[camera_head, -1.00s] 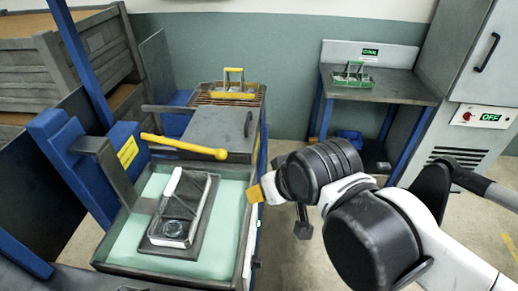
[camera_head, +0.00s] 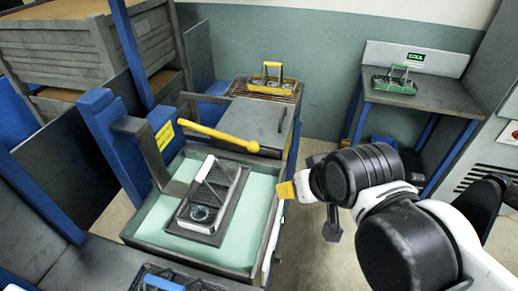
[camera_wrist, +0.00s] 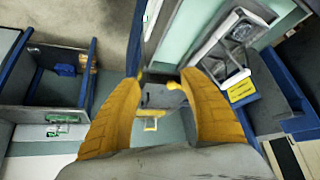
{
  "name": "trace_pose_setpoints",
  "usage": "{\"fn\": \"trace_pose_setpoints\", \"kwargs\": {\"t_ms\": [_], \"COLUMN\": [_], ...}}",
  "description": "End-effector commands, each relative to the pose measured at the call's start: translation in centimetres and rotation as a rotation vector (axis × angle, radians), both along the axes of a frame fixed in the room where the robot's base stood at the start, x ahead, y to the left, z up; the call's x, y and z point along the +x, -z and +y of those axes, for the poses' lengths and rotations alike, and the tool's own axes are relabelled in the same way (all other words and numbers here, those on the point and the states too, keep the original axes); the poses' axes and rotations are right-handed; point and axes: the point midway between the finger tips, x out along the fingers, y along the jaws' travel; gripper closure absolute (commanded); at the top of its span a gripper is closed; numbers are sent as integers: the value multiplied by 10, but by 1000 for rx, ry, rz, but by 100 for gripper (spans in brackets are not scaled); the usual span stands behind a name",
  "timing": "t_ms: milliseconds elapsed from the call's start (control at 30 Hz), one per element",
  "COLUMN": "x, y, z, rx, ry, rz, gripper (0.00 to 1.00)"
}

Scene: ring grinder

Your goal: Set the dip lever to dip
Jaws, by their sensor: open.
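The dip lever is a yellow bar with a rounded end (camera_head: 217,136). It juts rightward from the blue post beside the tank in the head view, tilted slightly down to the right. A small yellow piece (camera_wrist: 175,85) shows by the right fingertip, probably the lever's end. No grip on it shows.
The tank (camera_head: 262,238) holds pale green liquid and a grey fixture (camera_head: 208,198). Behind are a grey lid (camera_head: 238,122) and a yellow-handled carrier (camera_head: 270,80). A table (camera_head: 430,98) bears a green carrier (camera_head: 394,79) at the back right. Open floor lies between.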

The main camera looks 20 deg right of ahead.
Motion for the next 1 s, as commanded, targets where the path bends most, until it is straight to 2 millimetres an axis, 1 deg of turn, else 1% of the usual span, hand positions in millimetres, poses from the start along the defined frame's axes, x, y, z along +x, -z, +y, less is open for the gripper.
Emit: {"fn": "trace_pose_setpoints", "kwargs": {"t_ms": [367,400,467,567,667,767,800,867,900,967,1000], "x": [0,0,2,13,36,69,84,105,120,142,157], "y": [0,0,-1,-7,-16,-23,-25,-25,-23,-20,-16], "z": [0,0,0,1,2,3,3,3,4,3,3], "rx": [0,0,-2,-15,-42,-77,-93,-113,-126,-146,-158], "ry": [0,0,-5,-31,-89,-172,-209,-263,-298,-354,-391], "rz": [0,0,2,10,28,50,60,72,80,91,97], "gripper": [49,37,37,37,37,37,37,37,37,37,37]}}
